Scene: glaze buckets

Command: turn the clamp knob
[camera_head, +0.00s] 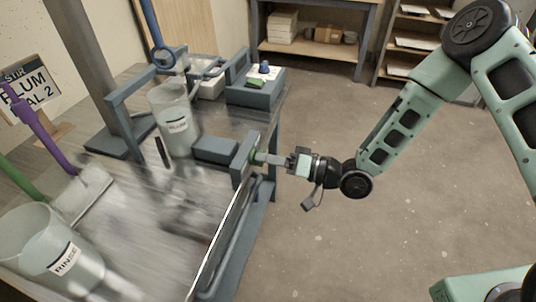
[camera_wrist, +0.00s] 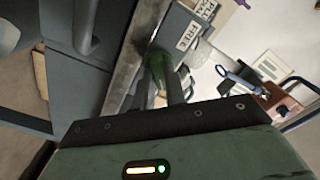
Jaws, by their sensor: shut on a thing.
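The clamp knob (camera_head: 254,156) is green and sits on the outer face of the blue-grey clamp block (camera_head: 239,160) at the table's right edge. My gripper (camera_head: 262,158) reaches it from the right and is shut on it; the fingers hide most of the knob. In the wrist view the green knob (camera_wrist: 183,74) shows between the fingertips (camera_wrist: 168,76), beside the table edge. How far the knob is turned cannot be told.
A clear bucket labelled like glaze (camera_head: 176,125) stands behind the clamp, beside a grey post (camera_head: 95,70). A bucket marked RINSE (camera_head: 62,262) is at the front left. A control box (camera_head: 262,88) stands at the back. Floor right of the table is clear.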

